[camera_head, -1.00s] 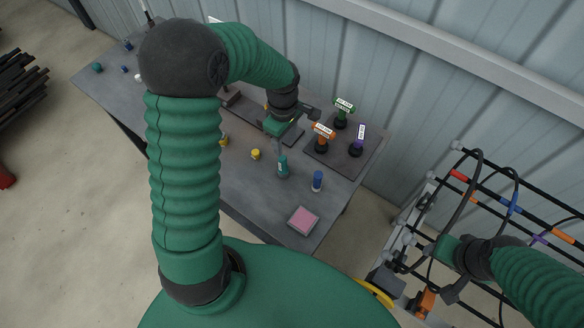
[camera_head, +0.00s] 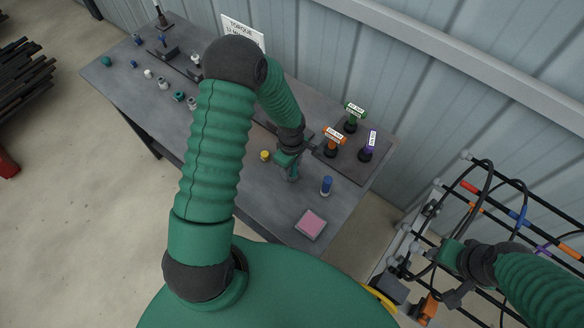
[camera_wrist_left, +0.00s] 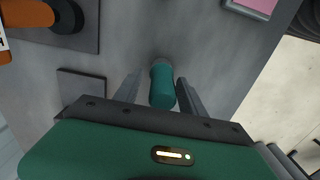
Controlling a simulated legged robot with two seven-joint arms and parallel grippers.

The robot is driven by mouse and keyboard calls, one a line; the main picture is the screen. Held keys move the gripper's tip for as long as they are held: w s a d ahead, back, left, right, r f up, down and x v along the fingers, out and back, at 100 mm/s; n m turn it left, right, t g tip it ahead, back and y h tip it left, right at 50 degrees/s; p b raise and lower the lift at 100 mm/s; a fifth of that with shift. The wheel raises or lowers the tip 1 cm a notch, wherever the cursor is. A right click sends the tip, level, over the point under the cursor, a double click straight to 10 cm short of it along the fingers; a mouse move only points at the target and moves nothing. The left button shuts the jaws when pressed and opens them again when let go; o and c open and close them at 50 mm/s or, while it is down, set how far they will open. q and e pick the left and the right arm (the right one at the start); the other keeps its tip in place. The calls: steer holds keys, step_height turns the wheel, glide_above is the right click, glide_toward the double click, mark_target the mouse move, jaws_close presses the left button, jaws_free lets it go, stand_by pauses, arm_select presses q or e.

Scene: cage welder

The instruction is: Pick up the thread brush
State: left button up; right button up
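A small teal cylinder with a grey end (camera_wrist_left: 162,86), which seems to be the thread brush, stands on the table between the fingers of my left gripper in the left wrist view. My left gripper (camera_wrist_left: 160,92) is open around it, with a gap on the left and the right finger very close. In the head view my left gripper (camera_head: 291,172) is low over the table and mostly hides the cylinder. My right gripper (camera_head: 432,258) is by the cage at the right; its fingers are too unclear to read.
A blue cylinder (camera_head: 326,186) and a pink pad (camera_head: 310,223) are to the right on the table (camera_head: 262,205). A small yellow part (camera_head: 265,155) is just left of the gripper. Labelled orange (camera_head: 333,141), green (camera_head: 352,118) and purple (camera_head: 369,146) tools stand behind on a plate.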

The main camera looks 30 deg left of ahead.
arm_select(q)
steer(key=shift+a, duration=0.15)
steer(key=shift+c, duration=2.3)
steer(key=shift+r, duration=0.1)
steer(key=shift+c, duration=1.3)
steer(key=shift+d, duration=0.35)
steer(key=shift+c, duration=1.1)
steer(key=shift+d+r, duration=0.1)
steer(key=shift+d, duration=0.2)
jaws_close()
steer(key=shift+a, duration=0.25)
steer(key=shift+a+r, duration=0.25)
steer(key=shift+r, duration=0.4)
steer(key=shift+s+r+b, duration=0.2)
steer(key=shift+r+b, duration=0.05)
steer(key=shift+r, duration=0.25)
steer(key=shift+s+r+b, duration=0.15)
steer(key=shift+r+b, duration=0.1)
steer(key=shift+r, duration=0.25)
steer(key=s+r, duration=0.1)
steer(key=s, duration=1.4)
steer(key=shift+s+a+r, duration=0.15)
steer(key=shift+a+r, duration=0.15)
steer(key=shift+a, duration=0.15)
arm_select(e)
steer(key=shift+d+f, duration=0.15)
steer(key=shift+f, duration=0.5)
